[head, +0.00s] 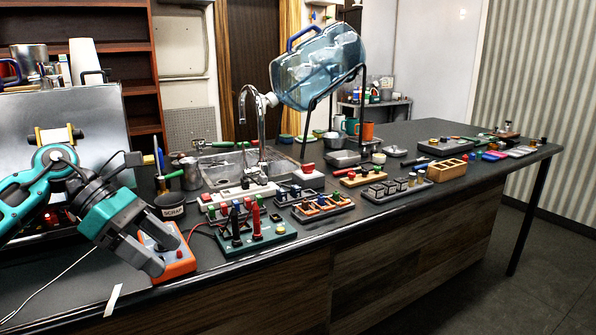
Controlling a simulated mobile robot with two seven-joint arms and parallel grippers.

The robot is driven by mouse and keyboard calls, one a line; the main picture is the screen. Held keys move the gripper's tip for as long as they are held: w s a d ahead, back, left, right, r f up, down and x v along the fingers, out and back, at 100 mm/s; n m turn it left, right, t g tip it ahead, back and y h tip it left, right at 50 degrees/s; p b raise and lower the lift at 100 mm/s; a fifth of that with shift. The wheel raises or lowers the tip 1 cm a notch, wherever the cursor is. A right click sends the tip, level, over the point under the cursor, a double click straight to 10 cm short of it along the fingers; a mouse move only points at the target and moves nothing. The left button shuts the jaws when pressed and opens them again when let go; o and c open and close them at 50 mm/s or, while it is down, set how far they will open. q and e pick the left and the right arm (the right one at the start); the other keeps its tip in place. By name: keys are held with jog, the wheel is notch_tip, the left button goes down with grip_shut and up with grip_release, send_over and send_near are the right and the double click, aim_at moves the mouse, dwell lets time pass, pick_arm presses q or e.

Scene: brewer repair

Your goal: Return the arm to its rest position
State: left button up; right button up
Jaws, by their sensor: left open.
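My left arm comes in from the left over the dark counter (60,286). Its left gripper (155,258) is open, with its two grey fingers pointing down and to the right. The fingers are in front of an orange box (177,268) with a red button and partly hide it. I see nothing between the fingers. I cannot tell whether they touch the box. My right gripper is not in view.
A green board (262,238) with upright red and black pieces stands right of the gripper. A black scrap cup (170,206) is behind it. A sink (245,165), faucet (262,120) and tilted water bottle (318,68) are farther back. Several trays fill the counter rightward.

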pick_arm(q)
jog(key=s+d+f+n+t+h, duration=0.1)
jog(key=d+f+n+t+h, duration=0.1)
jog(key=d+n+t+h, duration=0.4)
jog(key=s+d+f+n+t+h, duration=0.2)
jog(key=d+f+n+h, duration=0.15)
jog(key=d+n, duration=0.55)
jog(key=s+a+f+n+t+y, duration=0.1)
jog(key=a+f+n+t+y, duration=0.35)
jog(key=n, duration=0.75)
jog(key=s+a+f+n+t+y, duration=0.1)
jog(key=f+n+t+y, duration=0.5)
jog(key=n, duration=0.5)
jog(key=s+a+f+n+g+y, duration=0.2)
jog(key=s+f+n+g+y, duration=0.1)
jog(key=s+f, duration=0.4)
jog(key=s+a+f+n+g+y+p, duration=0.1)
jog(key=s+f+n+g+y, duration=0.2)
jog(key=s+f+n, duration=0.4)
notch_tip(320, 180, down, 2)
jog(key=shift+a+f+n+g, duration=0.15)
jog(key=shift+a+n+g, duration=0.2)
jog(key=shift+n+g, duration=0.45)
